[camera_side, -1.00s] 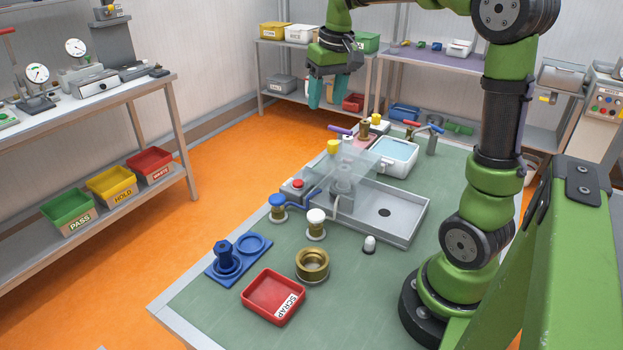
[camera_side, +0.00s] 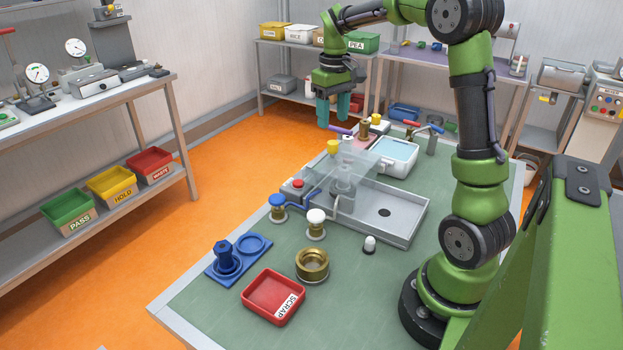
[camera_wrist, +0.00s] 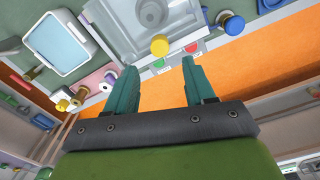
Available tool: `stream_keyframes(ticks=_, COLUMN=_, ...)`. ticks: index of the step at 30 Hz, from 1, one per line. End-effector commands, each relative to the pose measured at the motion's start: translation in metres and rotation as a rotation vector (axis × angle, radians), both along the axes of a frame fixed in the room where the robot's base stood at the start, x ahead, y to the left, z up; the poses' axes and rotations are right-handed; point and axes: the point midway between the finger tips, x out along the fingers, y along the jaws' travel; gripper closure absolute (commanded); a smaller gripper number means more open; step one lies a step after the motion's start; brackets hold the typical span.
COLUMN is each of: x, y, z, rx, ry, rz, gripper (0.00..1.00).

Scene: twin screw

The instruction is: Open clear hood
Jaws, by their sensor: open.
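The clear hood (camera_side: 340,170) is a transparent box over the back left part of the grey metal tray fixture, and it looks closed. A yellow knob (camera_side: 333,147) shows at the hood's upper left edge. In the wrist view the knob (camera_wrist: 159,46) lies just beyond and between my fingertips, with the fixture above it. My gripper (camera_side: 333,124) hangs above the back edge of the table, fingers down, above and behind the knob. In the wrist view my gripper (camera_wrist: 158,64) has its teal fingers spread, with nothing between them.
A white basin (camera_side: 397,153) stands right of the hood, with a purple-handled part (camera_side: 341,131) and spools beside it. Blue (camera_side: 278,205) and white (camera_side: 316,222) capped valves stand in front. A red scrap tray (camera_side: 272,297) and brass ring (camera_side: 312,264) are nearer the table's front.

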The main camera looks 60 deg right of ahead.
Motion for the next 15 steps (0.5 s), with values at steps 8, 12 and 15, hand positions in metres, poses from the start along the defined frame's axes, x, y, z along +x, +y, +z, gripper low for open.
stream_keyframes(ticks=8, x=-0.001, y=0.000, z=-0.051, rx=0.002, ry=0.003, rz=0.000, gripper=0.46)
stream_keyframes(ticks=12, x=0.000, y=0.000, z=-0.063, rx=0.002, ry=0.002, rz=-0.001, gripper=0.46)
stream_keyframes(ticks=15, x=0.000, y=0.000, z=-0.067, rx=0.001, ry=0.000, rz=0.000, gripper=0.46)
